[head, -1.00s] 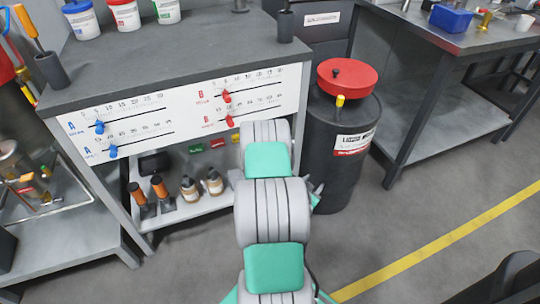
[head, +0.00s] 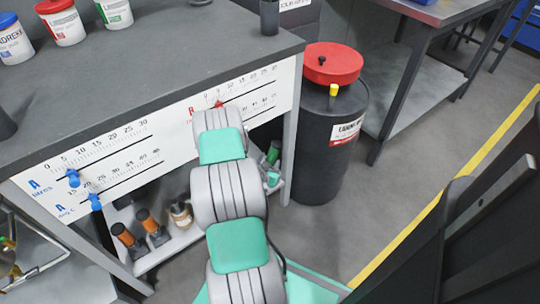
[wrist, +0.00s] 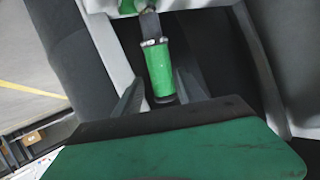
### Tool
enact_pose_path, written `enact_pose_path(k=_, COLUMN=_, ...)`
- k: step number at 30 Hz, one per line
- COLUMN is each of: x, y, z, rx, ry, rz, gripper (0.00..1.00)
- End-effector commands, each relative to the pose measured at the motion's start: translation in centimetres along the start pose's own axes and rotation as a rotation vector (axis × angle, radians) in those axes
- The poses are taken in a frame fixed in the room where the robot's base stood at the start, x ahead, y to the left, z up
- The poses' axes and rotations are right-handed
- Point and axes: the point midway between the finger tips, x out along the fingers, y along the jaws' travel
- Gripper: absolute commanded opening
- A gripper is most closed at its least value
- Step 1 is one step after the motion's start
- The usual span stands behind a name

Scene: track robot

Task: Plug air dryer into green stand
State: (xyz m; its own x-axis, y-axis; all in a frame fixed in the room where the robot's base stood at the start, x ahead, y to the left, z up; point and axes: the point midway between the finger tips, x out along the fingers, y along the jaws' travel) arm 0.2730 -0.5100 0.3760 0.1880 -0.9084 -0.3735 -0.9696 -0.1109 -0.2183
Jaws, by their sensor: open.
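A green cylindrical tool (wrist: 160,70) with a dark neck is in the wrist view. It is probably the air dryer, but I cannot be sure. My gripper (wrist: 158,98) is open, with one grey finger on each side of the green cylinder. I cannot tell whether the fingers touch it. In the head view a green cylinder (head: 273,153) shows at the right end of the lower shelf, beside the end of my arm. The arm hides much of that shelf. I cannot make out a green stand for certain.
Orange-handled tools (head: 122,235) and a bottle (head: 181,212) stand on the lower shelf (head: 185,240). The slider panel (head: 110,150) hangs above it under the grey tabletop (head: 150,75). A black barrel with a red lid (head: 325,150) is close on the right.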

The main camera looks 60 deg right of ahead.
Motion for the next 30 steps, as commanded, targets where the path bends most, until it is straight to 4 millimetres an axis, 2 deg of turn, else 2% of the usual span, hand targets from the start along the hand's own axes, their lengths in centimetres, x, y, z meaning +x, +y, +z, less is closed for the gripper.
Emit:
enact_pose_path(k=3, x=2.4, y=0.1, z=0.3, rx=0.004, ry=0.002, rz=0.002, gripper=0.48)
enact_pose_path(k=6, x=3.9, y=0.1, z=0.1, rx=0.004, ry=0.002, rz=0.002, gripper=0.48)
enact_pose_path(k=14, x=4.4, y=0.1, z=0.0, rx=0.002, ry=0.001, rz=0.002, gripper=0.48)
enact_pose_path(k=30, x=4.4, y=0.1, z=-0.1, rx=0.002, ry=0.001, rz=0.004, gripper=0.03)
